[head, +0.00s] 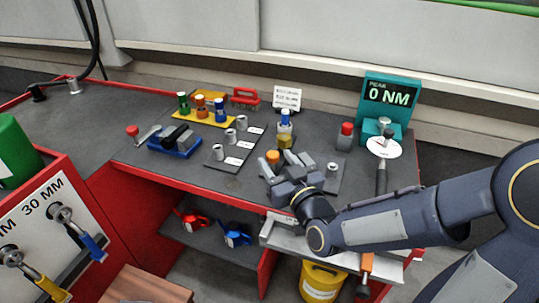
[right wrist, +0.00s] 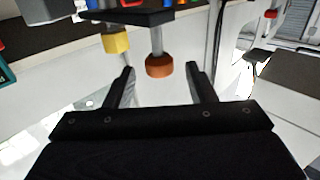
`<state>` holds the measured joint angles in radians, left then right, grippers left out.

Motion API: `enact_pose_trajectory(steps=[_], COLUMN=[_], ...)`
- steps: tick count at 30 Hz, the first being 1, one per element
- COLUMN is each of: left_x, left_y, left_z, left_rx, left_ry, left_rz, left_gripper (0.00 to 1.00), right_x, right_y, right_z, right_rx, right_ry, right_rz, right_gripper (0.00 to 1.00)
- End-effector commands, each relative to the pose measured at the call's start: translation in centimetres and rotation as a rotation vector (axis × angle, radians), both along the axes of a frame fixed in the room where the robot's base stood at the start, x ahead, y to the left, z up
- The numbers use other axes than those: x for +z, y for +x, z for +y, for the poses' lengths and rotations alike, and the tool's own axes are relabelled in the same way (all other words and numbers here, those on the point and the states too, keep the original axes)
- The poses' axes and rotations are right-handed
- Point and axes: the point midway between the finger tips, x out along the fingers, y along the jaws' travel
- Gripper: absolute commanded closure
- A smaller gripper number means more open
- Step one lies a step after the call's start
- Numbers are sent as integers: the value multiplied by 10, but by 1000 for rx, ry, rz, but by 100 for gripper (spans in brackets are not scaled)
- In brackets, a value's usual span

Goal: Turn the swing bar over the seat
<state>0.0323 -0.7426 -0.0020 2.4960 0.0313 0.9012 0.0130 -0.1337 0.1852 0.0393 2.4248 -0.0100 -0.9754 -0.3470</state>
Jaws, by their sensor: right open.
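A fixture on a dark plate (head: 343,184) stands near the front edge of the bench. It carries an orange knob (head: 272,157), grey bar-like parts (head: 305,160) and a small metal cylinder (head: 332,169). I cannot tell clearly which parts are the swing bar and the seat; my gripper hides some of the fixture. My right gripper (head: 284,184) is at the front of this fixture, just below the orange knob in the head view. In the right wrist view the orange knob (right wrist: 160,67) on a grey post lies between the spread, empty fingers. My left gripper is not in view.
A blue-and-yellow post (head: 285,130) stands behind the fixture. A teal torque display (head: 388,97) reading 0 NM is at the right, with a wrench (head: 382,176) in front. A red-capped grey block (head: 346,136) stands nearby. Small parts and holders fill the bench middle.

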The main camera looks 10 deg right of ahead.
Motion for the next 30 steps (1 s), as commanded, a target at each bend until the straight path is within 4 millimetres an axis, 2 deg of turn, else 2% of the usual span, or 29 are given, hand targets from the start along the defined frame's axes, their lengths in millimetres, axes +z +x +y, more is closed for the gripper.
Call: enact_pose_trajectory(steps=[3, 9, 20, 30], left_x=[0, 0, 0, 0], left_y=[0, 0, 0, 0], left_z=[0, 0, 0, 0], left_rx=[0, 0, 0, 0], left_ry=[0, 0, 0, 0], left_rz=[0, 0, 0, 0], left_gripper=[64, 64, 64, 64], right_x=[-1, 0, 0, 0], right_y=[20, 42, 47, 47], right_z=[4, 8, 9, 9], right_rx=[1, 0, 0, 0], right_ry=[-1, 1, 1, 1], right_rz=[3, 2, 2, 2], right_gripper=[50, 50, 51, 96])
